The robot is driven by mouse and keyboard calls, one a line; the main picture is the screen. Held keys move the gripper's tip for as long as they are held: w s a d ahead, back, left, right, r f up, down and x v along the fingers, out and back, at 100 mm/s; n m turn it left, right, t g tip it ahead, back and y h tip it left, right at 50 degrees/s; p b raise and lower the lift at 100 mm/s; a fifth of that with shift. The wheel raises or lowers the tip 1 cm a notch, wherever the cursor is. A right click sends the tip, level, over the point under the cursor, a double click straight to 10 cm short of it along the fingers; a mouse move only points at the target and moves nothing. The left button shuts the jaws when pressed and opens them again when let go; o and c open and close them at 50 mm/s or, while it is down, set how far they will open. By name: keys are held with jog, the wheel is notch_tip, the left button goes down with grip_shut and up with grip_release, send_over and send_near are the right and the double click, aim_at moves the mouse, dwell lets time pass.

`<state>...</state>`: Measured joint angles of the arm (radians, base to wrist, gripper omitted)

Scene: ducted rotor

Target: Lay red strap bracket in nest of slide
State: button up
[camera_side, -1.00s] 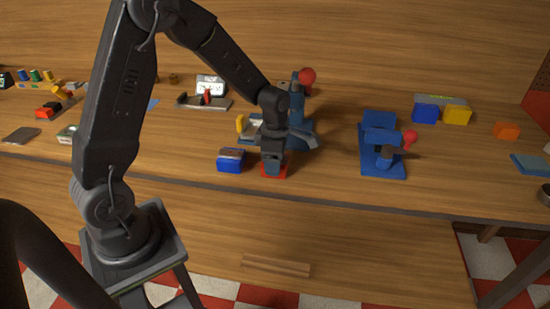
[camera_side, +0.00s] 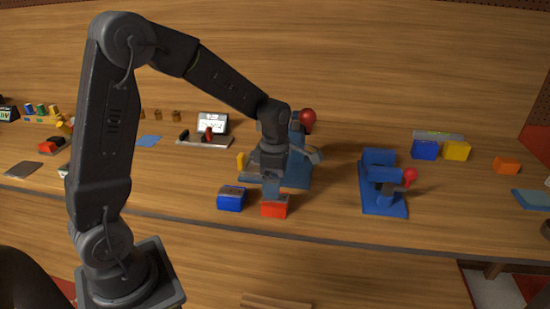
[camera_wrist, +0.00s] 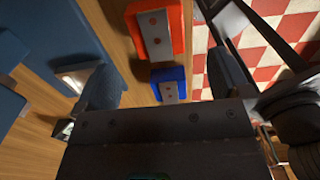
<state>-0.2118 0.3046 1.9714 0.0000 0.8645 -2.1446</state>
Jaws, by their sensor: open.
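A red block (camera_side: 275,207) stands near the front edge of the table. In the wrist view the red block (camera_wrist: 160,28) carries a grey metal strap with two holes, which appears to be the red strap bracket (camera_wrist: 155,35). My gripper (camera_side: 272,192) is just above the red block; its fingers (camera_wrist: 165,85) are spread apart with nothing held. A blue press with a red ball knob (camera_side: 308,121) stands behind my gripper. At its left is a yellow upright piece (camera_side: 241,162), perhaps the slide's handle. The slide's nest is mostly hidden by my gripper.
A blue block (camera_side: 231,199) with a similar grey strap stands left of the red one. A second blue fixture (camera_side: 382,183) with a red knob stands to the right. Table right of the red block is clear.

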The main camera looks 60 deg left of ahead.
notch_tip(320, 180, up, 7)
jog(key=s+d+r+m+t, duration=0.2)
jog(key=s+m, duration=0.6)
jog(key=m, duration=0.4)
jog(key=s+d+r+m+t, duration=0.3)
jog(key=s+d+m, duration=0.3)
jog(key=s+m, duration=0.3)
jog(key=r+m, duration=0.1)
jog(key=m, duration=0.3)
jog(key=shift+s+r, duration=0.2)
jog(key=shift+r, duration=0.1)
jog(key=shift+o, duration=0.5)
jog(key=shift+s+d+f+m+t, duration=0.15)
jog(key=shift+s+m+t, duration=0.25)
jog(key=shift+m, duration=0.6)
jog(key=shift+s, duration=0.1)
